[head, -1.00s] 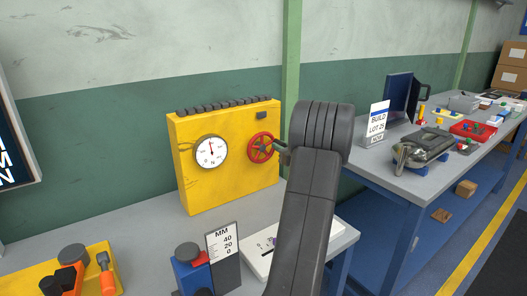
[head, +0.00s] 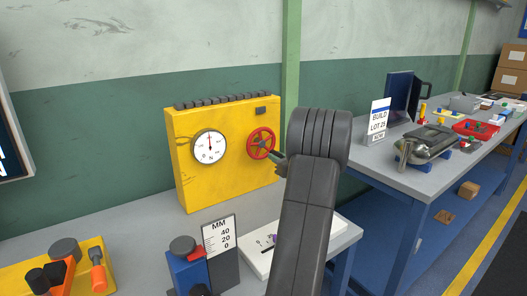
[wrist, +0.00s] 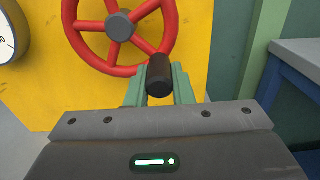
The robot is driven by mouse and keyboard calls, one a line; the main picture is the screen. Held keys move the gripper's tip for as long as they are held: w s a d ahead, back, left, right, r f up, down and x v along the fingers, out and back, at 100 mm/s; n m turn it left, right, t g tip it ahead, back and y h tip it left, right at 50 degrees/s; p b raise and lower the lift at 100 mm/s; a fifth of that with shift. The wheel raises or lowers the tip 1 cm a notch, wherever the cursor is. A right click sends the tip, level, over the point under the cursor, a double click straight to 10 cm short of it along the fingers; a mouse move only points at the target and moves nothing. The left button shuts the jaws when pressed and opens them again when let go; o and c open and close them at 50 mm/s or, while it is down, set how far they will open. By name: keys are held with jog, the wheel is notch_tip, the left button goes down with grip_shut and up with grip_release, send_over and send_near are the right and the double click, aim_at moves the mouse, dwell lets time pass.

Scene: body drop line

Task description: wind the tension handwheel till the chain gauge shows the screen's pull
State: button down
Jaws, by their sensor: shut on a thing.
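The red handwheel (head: 261,143) is on the front of a yellow cabinet (head: 225,188). It also shows at the top of the wrist view (wrist: 78,40). My gripper (wrist: 160,88) has its green fingers shut on the wheel's black crank knob (wrist: 159,72), at the lower right of the rim. In the head view my arm hides most of the gripper. The round white chain gauge (head: 210,147) is left of the wheel; its needle points about straight up, and its figures are too small to read. The screen (head: 10,140) is cut off at the left edge, with only a few letters showing.
A blue device with a millimetre scale plate (head: 221,243) stands on the bench in front of the cabinet. A second bench (head: 362,165) with a lot sign (head: 379,115) is on the right.

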aim_at(254, 156)
jog(key=shift+s+a, duration=0.15)
jog(key=shift+a, duration=0.4)
jog(key=shift+a+r, duration=0.1)
jog(key=shift+r, duration=0.1)
jog(key=shift+s+a+f+b, duration=0.3)
jog(key=shift+a+b, duration=0.15)
jog(key=shift+b, duration=0.1)
jog(key=shift+s+a+f+b, duration=0.1)
jog(key=shift+s+a+b, duration=0.45)
jog(key=shift+a, duration=0.15)
jog(key=shift+s+a, duration=0.1)
jog(key=shift+s+a+r, duration=0.4)
jog(key=shift+s+a, duration=0.1)
jog(key=shift+a, duration=0.1)
jog(key=shift+s+a+r, duration=0.4)
jog(key=shift+s+a, duration=0.05)
jog(key=shift+a, duration=0.15)
